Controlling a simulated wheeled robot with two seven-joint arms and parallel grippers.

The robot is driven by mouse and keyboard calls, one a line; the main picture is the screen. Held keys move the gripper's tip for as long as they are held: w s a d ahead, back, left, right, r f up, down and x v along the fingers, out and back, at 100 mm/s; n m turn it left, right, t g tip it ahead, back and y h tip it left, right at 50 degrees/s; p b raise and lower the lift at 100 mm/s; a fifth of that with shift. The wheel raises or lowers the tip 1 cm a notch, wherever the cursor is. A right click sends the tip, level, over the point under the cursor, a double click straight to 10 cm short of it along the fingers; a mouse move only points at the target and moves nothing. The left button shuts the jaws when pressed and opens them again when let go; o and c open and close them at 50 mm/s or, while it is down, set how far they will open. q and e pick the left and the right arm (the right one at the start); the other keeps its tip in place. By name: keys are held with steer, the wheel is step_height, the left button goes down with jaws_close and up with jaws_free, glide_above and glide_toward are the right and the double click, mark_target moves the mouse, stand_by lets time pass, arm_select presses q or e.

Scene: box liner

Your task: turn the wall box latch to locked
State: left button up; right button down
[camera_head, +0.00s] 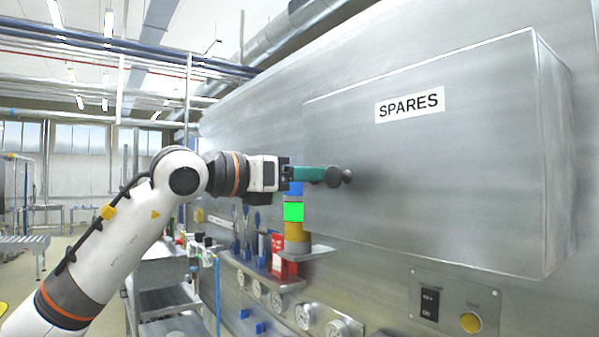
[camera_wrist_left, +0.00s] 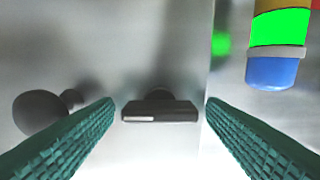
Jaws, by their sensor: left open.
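The wall box (camera_head: 450,180) is a grey metal cabinet with a SPARES label on its front. Its latch (camera_wrist_left: 160,107) is a short dark bar with a pale stripe, crosswise between my fingers in the left wrist view. In the head view I cannot make the latch out; my gripper seems to cover it. A dark round knob (camera_head: 333,177) stands out from the box front just beyond my fingertips; it also shows in the left wrist view (camera_wrist_left: 40,112). My left gripper (camera_head: 312,174) is open, its teal fingers on both sides of the latch, with gaps to each. My right gripper is out of view.
A stacked signal light (camera_head: 293,211), lit green, stands on a bracket close below my left gripper. Below it are a red box (camera_head: 280,255), a tool shelf and several gauges. A switch plate with a yellow button (camera_head: 470,322) sits under the box.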

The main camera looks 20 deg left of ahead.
arm_select(q)
steer(key=c, duration=1)
steer(key=shift+w+a+f+n+b, duration=0.1)
steer(key=shift+n+b, duration=2.6)
steer(key=shift+n, duration=1.8)
steer(key=shift+a+f+n+b, duration=0.1)
steer(key=shift+n+b, duration=2.6)
steer(key=shift+n, duration=1.8)
steer(key=o, duration=1)
